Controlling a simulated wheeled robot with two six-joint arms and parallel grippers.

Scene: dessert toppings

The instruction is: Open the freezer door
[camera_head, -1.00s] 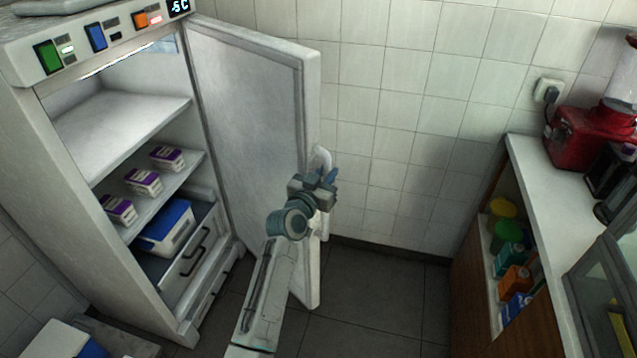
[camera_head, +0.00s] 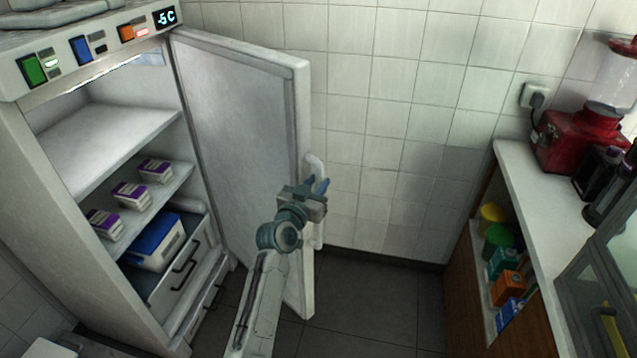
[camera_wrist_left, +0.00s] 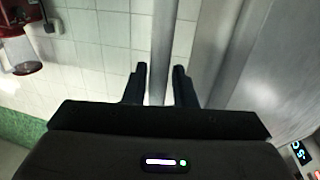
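The white freezer (camera_head: 60,215) stands at the left with its door (camera_head: 240,125) swung wide open. The door's vertical bar handle (camera_head: 315,165) is on the outer side near its free edge. My left gripper (camera_head: 321,186) is at the handle, reaching past the door's free edge. In the left wrist view the handle bar (camera_wrist_left: 161,35) runs between the two fingers of the left gripper (camera_wrist_left: 160,70), with small gaps seen on both sides. The door (camera_wrist_left: 205,40) shows right of the bar there. My right gripper is not in view.
Inside the freezer are purple-and-white boxes (camera_head: 131,194) and a blue-lidded container (camera_head: 155,240). A tiled wall (camera_head: 400,110) stands behind the door. A counter (camera_head: 545,205) with a red blender (camera_head: 580,140) is at the right. Dark floor (camera_head: 380,300) between is clear.

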